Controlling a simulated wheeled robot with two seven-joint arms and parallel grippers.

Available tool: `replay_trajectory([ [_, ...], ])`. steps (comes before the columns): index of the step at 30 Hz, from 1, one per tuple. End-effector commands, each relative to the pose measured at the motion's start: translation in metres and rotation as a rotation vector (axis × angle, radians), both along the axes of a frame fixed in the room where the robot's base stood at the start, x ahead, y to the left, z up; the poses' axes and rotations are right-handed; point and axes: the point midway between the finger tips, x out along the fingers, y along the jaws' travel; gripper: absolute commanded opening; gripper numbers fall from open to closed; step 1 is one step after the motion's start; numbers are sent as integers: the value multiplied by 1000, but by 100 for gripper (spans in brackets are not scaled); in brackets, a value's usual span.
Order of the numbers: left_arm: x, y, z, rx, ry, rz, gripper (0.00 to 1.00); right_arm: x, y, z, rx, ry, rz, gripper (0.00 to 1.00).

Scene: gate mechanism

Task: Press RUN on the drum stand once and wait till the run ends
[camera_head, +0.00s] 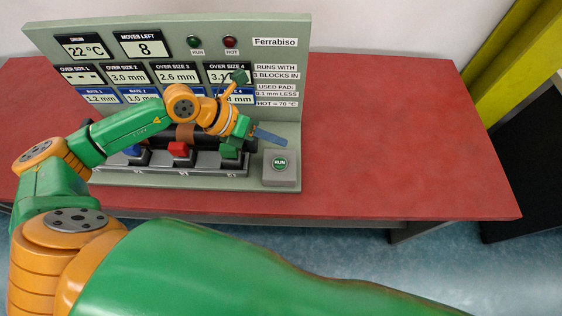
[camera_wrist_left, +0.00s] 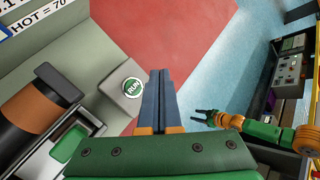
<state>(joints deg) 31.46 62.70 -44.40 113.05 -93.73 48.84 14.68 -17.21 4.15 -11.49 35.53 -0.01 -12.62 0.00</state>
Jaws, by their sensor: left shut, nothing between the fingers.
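The drum stand (camera_head: 275,90) stands on the red table. Its RUN button (camera_head: 280,162) is green on a grey box at the stand's front right, and it also shows in the left wrist view (camera_wrist_left: 133,88). My left gripper (camera_head: 284,142) is shut and empty, its blue fingers just above and behind the button in the head view. In the left wrist view the shut fingers (camera_wrist_left: 155,80) are beside the button; I cannot tell contact. The dark drum (camera_head: 207,133) is partly hidden by my left arm. My right gripper (camera_wrist_left: 203,117) appears open, away from the stand.
The panel reads drum 22 °C and moves left 8 (camera_head: 145,46). The RUN lamp (camera_head: 194,41) and HOT lamp (camera_head: 230,42) look dark. Blue, red (camera_head: 180,149) and green blocks sit along the drum. The red table (camera_head: 400,150) is clear at right.

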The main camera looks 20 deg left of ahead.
Motion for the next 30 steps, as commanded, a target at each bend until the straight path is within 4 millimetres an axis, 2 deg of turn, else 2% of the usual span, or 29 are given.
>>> replay_trajectory([
  [1, 0, 0, -11, 0, 0, 0, 0, 0, -1, -10, -1, 0, 0, 50],
  [9, 0, 0, -53, 0, 1, 0, 0, 0, -3, -45, -5, 0, 2, 50],
  [15, 0, 0, -76, -1, 2, 0, 0, 0, -4, -65, -7, -1, 2, 50],
  [30, 0, 0, -76, 0, 0, 0, 0, 0, -6, -64, -9, 0, 2, 50],
])
